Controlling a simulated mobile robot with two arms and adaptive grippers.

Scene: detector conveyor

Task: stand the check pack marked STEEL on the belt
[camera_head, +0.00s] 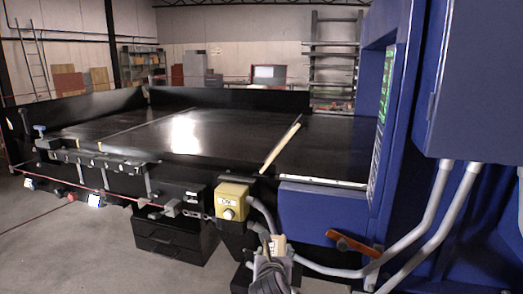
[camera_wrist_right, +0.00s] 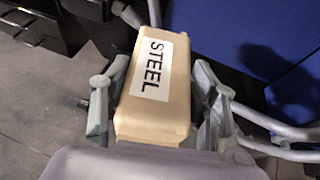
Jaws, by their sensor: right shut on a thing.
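The check pack is a tan box with a white label reading STEEL (camera_wrist_right: 158,95), seen large in the right wrist view. My right gripper (camera_wrist_right: 157,90) is shut on it, one finger on each side. In the head view the right gripper (camera_head: 270,262) is low at the bottom middle, with the pack's top (camera_head: 266,243) just showing above it. It is in front of the machine and below the belt's level. The dark belt (camera_head: 190,133) runs across the head view and is bare near its middle. My left gripper is not in view.
A yellow box with a button (camera_head: 232,200) sits on the belt's front side. A tan strip (camera_head: 281,147) crosses the belt. The blue machine housing (camera_head: 480,80) with grey pipes (camera_head: 437,200) stands at the right. An orange-red handle (camera_head: 352,245) juts out beside the gripper.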

